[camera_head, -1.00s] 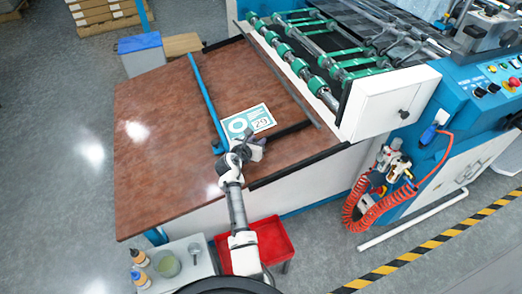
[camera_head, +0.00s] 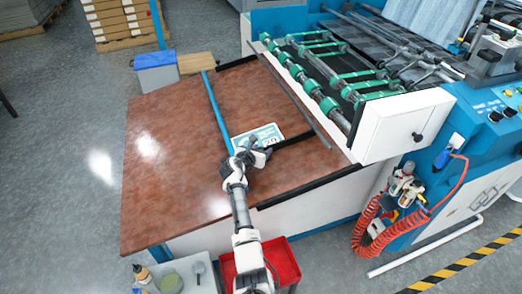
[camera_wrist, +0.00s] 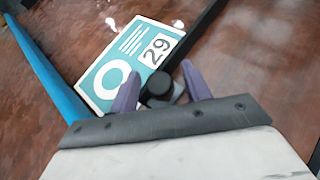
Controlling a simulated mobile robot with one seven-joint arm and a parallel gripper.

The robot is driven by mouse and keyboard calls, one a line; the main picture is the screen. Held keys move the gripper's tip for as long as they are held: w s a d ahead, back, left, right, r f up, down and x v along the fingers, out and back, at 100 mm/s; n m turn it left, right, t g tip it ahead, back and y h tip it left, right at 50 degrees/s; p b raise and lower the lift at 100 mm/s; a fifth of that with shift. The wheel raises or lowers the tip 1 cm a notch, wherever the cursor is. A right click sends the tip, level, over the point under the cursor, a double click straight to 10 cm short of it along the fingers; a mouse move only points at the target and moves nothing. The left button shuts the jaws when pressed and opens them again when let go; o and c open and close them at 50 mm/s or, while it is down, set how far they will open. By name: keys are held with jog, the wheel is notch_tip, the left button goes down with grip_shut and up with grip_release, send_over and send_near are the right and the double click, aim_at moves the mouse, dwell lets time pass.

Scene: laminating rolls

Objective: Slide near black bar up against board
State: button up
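The board (camera_head: 258,135) is a flat teal and white sheet with a ring and "29" on it; it lies on the brown table and shows large in the wrist view (camera_wrist: 110,77). The near black bar (camera_head: 298,139) lies along the board's near edge, running toward the machine. In the wrist view the bar (camera_wrist: 195,37) passes very close to the board; whether they touch I cannot tell. My gripper (camera_head: 257,152) is low over the bar's table end. In the wrist view its two purple fingers (camera_wrist: 162,84) stand apart on either side of the bar's round black knob (camera_wrist: 158,85).
A blue rail (camera_head: 215,108) runs along the board's left side. A second black bar (camera_head: 238,62) lies at the table's far edge. The brown table (camera_head: 165,170) is clear at left. The roller machine (camera_head: 310,75) stands at right, and a red bin (camera_head: 275,263) is below the near edge.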

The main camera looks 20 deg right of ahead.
jog(key=shift+r, duration=0.1)
jog(key=v, duration=1.3)
jog(key=shift+s+a, duration=0.3)
jog(key=shift+a, duration=0.05)
